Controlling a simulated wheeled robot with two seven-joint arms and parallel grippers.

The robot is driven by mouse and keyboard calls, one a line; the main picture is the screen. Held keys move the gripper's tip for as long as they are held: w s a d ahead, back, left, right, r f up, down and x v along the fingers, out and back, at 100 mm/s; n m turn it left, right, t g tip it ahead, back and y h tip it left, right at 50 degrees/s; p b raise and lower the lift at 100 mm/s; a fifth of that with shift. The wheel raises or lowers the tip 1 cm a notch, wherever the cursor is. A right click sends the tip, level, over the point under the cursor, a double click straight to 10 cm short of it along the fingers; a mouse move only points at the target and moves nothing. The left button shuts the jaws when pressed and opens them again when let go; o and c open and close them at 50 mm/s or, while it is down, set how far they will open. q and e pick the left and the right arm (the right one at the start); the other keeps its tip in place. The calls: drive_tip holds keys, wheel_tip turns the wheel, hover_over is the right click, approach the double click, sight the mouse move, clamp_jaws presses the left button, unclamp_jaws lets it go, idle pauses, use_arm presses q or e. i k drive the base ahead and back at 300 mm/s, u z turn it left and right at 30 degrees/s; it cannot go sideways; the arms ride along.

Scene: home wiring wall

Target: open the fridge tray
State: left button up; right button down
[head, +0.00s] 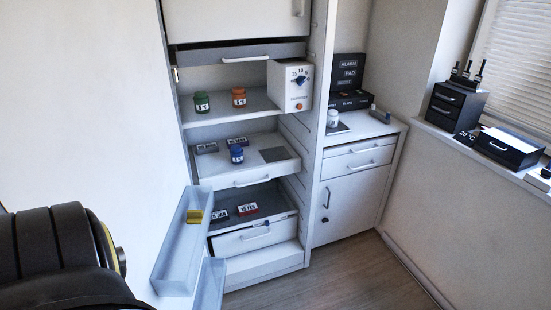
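The fridge is an open white cabinet with its door swung out to the left. A white tray (262,178) with a front bar handle sits at mid height; a blue-labelled jar (237,154), dark labelled boxes (206,148) and a grey square lie on it. Below it, a white drawer (240,243) with a handle shows its inside, with a red-and-white box (247,209) and a dark box in it. I cannot tell which of the two is the fridge tray. Neither gripper is in view; only a black arm part of mine shows at the lower left.
Pale door bins (170,255) jut out at the left, one holding a yellow item (194,216). A shelf (222,108) above holds green and orange jars and a white dial box (290,86). A white side cabinet (350,200) stands right. Floor in front is clear.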

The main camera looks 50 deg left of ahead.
sight(267, 156)
drive_tip(key=u, duration=0.7)
drive_tip(key=i, duration=2.1)
drive_tip(key=u, duration=1)
drive_tip(key=i, duration=0.2)
drive_tip(key=u, duration=0.1)
